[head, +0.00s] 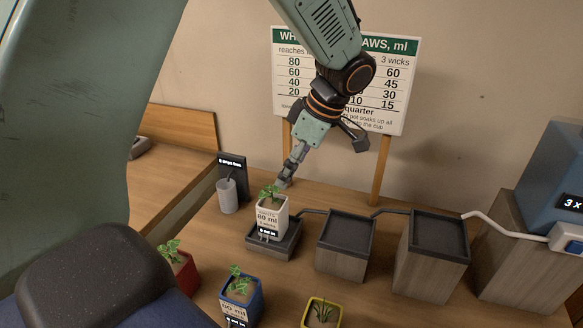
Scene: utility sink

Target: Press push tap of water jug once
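The blue water jug (556,165) stands at the right edge on a tall wooden block, partly cut off by the frame. A dark display on it reads "3 x", with the rest cut off. At its lower front is a pale tap block (565,236) with a blue part (574,247), also partly cut off. My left gripper (285,180) points down just behind a white potted plant (271,217), far to the left of the jug. Its fingers are seen edge-on, so their opening is unclear. My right gripper is out of view.
Stepped wooden blocks with dark trays (437,235) (346,233) descend from the jug, linked by grey tubes. The white pot sits on the lowest tray (278,249). A grey cup (228,196) stands left; red, blue and yellow pots stand in front. A chart board (395,112) stands behind.

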